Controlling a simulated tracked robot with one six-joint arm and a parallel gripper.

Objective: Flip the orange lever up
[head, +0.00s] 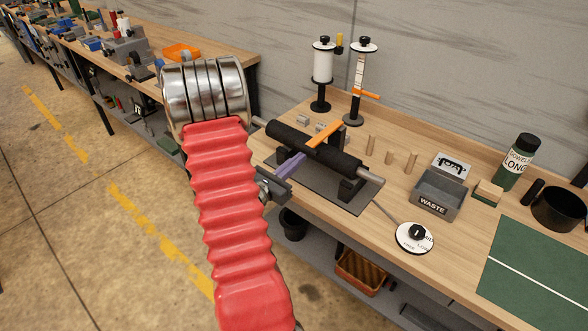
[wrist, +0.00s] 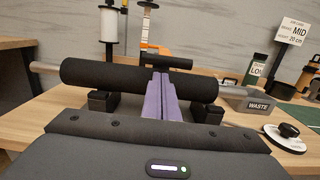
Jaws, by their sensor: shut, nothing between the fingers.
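A flat orange bar, which looks like the orange lever (head: 325,132), slants across the black roller (head: 288,141) on the bench in the head view. It lies low, close to level. My gripper (head: 301,157) has its purple fingers together, with the tips at the near side of the roller, close to the bar's near end. I cannot tell whether they touch. In the wrist view the closed fingers (wrist: 160,78) point at the roller (wrist: 115,78) and hide what lies right behind them; the bar is not clearly seen there.
A stand with a smaller orange arm (head: 367,94) and a stand with a white spool (head: 323,68) are behind. A grey waste bin (head: 437,195), wooden pegs (head: 390,157), a round dial (head: 414,237) and a green mat (head: 535,270) lie to the right.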

